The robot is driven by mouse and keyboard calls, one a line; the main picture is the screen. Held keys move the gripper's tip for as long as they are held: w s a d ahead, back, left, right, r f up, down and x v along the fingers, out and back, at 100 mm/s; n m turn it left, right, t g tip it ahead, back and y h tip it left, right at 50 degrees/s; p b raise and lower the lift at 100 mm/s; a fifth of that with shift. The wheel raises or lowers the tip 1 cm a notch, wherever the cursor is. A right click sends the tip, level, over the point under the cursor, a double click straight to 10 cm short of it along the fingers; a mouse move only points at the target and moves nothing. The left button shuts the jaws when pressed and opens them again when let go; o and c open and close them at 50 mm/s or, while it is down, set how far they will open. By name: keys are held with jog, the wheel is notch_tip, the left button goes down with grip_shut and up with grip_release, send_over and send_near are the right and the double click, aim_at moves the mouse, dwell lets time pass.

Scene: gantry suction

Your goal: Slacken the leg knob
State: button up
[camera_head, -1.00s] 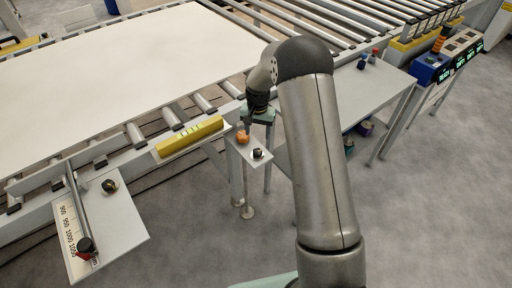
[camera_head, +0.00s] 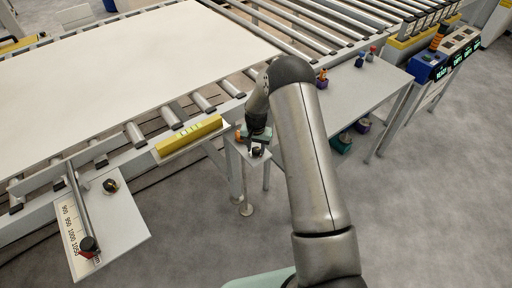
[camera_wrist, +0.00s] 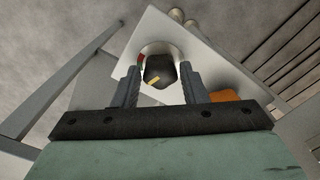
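A small pale plate (camera_head: 240,148) sticks out at the table corner above a leg with a round foot (camera_head: 246,210). It carries a dark knob (camera_head: 258,152) and an orange knob (camera_head: 238,136); no label shows which is the leg knob. In the wrist view the dark knob (camera_wrist: 160,70) has a yellow mark and a bit of red beside its base. My gripper (camera_wrist: 161,82) is open, with a finger on either side of the dark knob and visible gaps. The orange knob (camera_wrist: 224,96) lies outside the right finger. In the head view my gripper (camera_head: 256,146) is over the plate.
A yellow spirit level (camera_head: 190,136) lies along the table edge to the left. A plate with a scale (camera_head: 80,235) and another dark knob (camera_head: 110,186) stands at lower left. A grey side table (camera_head: 365,92) with small items is at right.

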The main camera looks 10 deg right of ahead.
jog(key=c, duration=0.4)
jog(key=shift+f+b, duration=0.1)
jog(key=shift+b, duration=0.25)
jog(key=shift+f+n+b, duration=0.1)
jog(key=shift+n+b, duration=0.9)
jog(key=shift+b, duration=0.05)
jog(key=shift+r+n+b, duration=0.2)
jog(key=shift+n+b, duration=1.55)
jog(key=shift+n, duration=0.65)
jog(key=o, duration=1)
jog(key=shift+c, duration=0.2)
